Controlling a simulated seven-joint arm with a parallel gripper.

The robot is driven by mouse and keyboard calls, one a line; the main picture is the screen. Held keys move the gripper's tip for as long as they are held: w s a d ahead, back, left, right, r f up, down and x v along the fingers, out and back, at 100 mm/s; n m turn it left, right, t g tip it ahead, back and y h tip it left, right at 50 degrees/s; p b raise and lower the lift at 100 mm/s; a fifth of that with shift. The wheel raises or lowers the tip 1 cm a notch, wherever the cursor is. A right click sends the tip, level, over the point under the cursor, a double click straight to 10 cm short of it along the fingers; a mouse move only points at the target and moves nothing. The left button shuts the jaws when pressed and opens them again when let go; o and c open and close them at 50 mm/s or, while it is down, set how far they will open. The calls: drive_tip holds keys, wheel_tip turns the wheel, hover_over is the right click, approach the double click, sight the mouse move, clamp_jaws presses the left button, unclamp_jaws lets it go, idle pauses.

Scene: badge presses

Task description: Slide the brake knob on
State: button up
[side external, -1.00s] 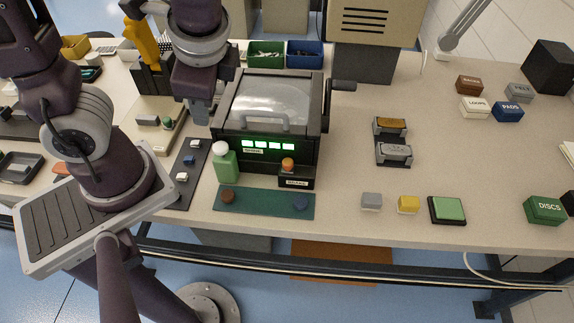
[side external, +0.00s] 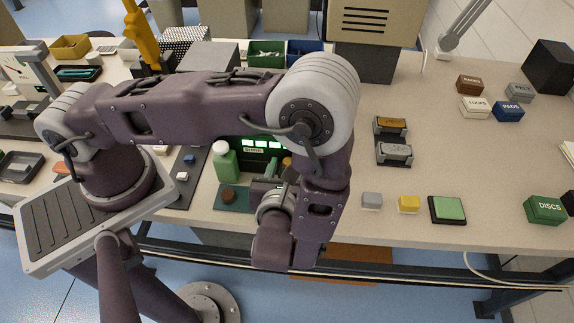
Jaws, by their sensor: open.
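The press (side external: 240,146), a dark machine with lit green windows on its front, is mostly hidden behind my arm. An orange knob (side external: 287,162) on the small black box at its front right shows only as a sliver, and its label is hidden. I cannot tell for sure that this is the brake knob. My gripper (side external: 264,187) is low in front of the press, just left of and nearer than the orange knob. It is open. Its fingertips are small and partly covered by the wrist, and I see nothing held. I cannot tell whether it touches the box.
A green bottle (side external: 226,164) stands close left of my gripper. The green mat (side external: 240,208) with a brown disc (side external: 228,195) lies in front, and a dark strip with small blocks (side external: 183,176) lies left.

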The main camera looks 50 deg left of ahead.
drive_tip(key=shift+w+a+f, duration=0.1)
drive_tip(key=shift+w+a, duration=0.05)
clamp_jaws()
idle(1.4)
